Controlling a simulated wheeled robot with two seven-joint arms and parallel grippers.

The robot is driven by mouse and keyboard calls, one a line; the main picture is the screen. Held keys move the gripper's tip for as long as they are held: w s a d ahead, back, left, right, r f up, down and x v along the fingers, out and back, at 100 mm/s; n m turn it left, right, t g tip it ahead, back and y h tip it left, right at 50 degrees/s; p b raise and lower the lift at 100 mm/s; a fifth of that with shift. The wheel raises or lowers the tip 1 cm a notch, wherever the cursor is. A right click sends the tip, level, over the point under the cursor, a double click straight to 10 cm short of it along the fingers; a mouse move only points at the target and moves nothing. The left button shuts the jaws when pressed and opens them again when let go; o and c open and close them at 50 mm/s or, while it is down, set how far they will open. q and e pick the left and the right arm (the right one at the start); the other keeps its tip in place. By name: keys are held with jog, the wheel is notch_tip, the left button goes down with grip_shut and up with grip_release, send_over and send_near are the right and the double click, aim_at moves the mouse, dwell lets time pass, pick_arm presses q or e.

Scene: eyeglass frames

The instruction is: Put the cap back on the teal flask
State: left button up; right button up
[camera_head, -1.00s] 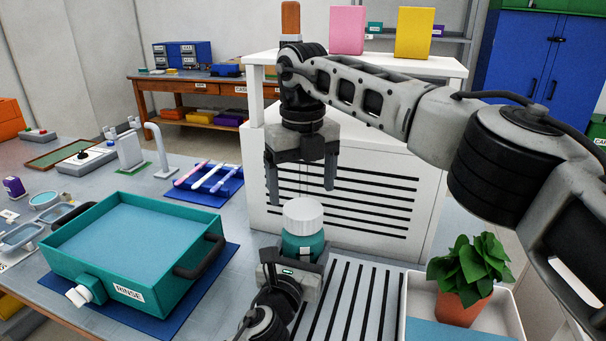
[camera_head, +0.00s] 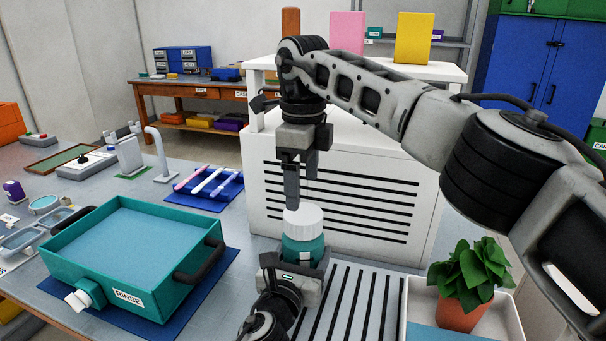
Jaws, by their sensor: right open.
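The teal flask (camera_head: 302,249) stands upright in front of the white slatted cabinet. The white ribbed cap (camera_head: 304,220) sits on top of it; whether it is screwed tight I cannot tell. My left gripper (camera_head: 296,264) comes up from below and is closed around the flask's lower body, which it partly hides. My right gripper (camera_head: 292,200) points down just above and behind the cap. It is turned edge-on, so one finger hides the other, and it is open. The fingertips end near the cap's top edge; contact cannot be told.
A teal rinse basin (camera_head: 127,301) stands on a blue mat at left. A blue tray with brushes (camera_head: 211,186) lies behind it. A slatted rack (camera_head: 345,305) is right of the flask, then a white tray with a potted plant (camera_head: 465,280). The white cabinet (camera_head: 350,195) is close behind the flask.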

aim_at(303, 213)
notch_tip(303, 213, down, 7)
jog(key=shift+f, duration=0.2)
dwell(0.3)
jog(key=c, duration=1)
jog(key=o, duration=1.2)
jog(key=shift+c, duration=0.2)
notch_tip(303, 213, up, 12)
